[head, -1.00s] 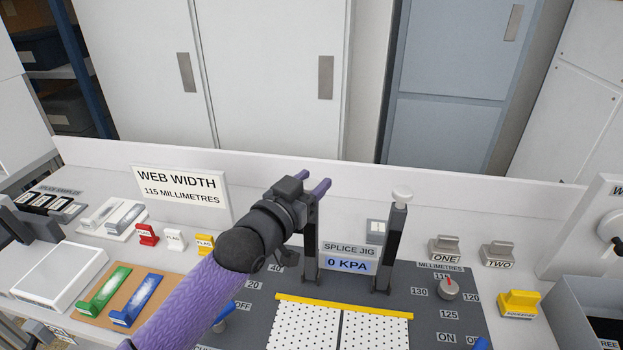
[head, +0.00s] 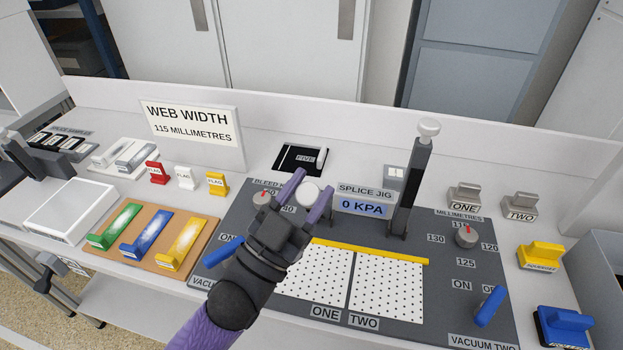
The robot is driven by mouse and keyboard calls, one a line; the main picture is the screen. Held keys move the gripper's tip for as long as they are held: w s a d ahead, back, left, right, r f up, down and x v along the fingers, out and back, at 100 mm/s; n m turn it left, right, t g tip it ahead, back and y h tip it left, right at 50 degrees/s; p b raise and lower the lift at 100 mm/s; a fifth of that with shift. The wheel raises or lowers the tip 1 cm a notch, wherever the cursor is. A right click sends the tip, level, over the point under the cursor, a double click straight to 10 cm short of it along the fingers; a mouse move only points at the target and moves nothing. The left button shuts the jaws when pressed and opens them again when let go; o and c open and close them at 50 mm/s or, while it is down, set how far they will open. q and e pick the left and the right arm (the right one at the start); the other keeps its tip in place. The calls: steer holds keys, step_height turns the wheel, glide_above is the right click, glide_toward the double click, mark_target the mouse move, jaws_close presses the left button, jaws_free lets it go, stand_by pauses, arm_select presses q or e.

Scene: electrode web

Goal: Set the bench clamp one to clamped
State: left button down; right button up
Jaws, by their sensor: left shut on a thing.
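The splice jig (head: 375,322) is a dark grey panel with two white perforated plates marked ONE and TWO. My left gripper (head: 311,182) is over the left side of the jig, its purple fingers on either side of a white round knob (head: 308,195). It is shut on this knob, the end of bench clamp one's lever. The lever's shaft is hidden behind my gripper. Bench clamp two's lever (head: 415,185) stands upright at the right, with a white knob on top. My right gripper is not in view.
A yellow bar (head: 375,252) edges the plates. A display (head: 362,206) reads 0 KPA. Blue vacuum levers (head: 490,307) and a dial (head: 466,236) are on the jig. Colored flags (head: 217,184) and several colored tools (head: 182,246) lie left; grey weights (head: 464,196) stand right.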

arm_select(q)
steer(key=shift+s+a+f, duration=0.1)
steer(key=shift+s+f, duration=0.05)
stand_by(0.3)
steer(key=shift+c, duration=1.2)
jaws_free()
steer(key=v, duration=1)
steer(key=shift+b, duration=0.3)
steer(key=shift+f, duration=0.1)
